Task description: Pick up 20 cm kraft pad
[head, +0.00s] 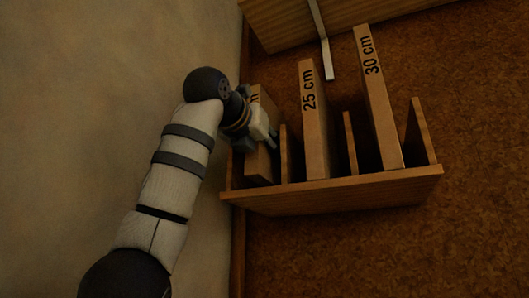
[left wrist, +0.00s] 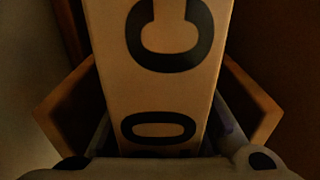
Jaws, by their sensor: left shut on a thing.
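The 20 cm kraft pad (head: 260,168) stands upright in the leftmost slot of the wooden rack (head: 335,194). Most of its label is hidden behind my left gripper in the head view; only an "m" shows. My left gripper (head: 261,138) is shut on this pad. In the left wrist view the pad (left wrist: 160,92) fills the middle, with a large "0" and "c" showing, and the gripper's fingers (left wrist: 162,140) lie on both sides of it. My right gripper is not in view.
The 25 cm pad (head: 313,125) and 30 cm pad (head: 377,100) stand in slots to the right, between wooden dividers (head: 350,143). A pale wall (head: 120,90) is close on the left. A wooden panel with a metal strip (head: 321,40) is at the top. Brown floor is clear at right.

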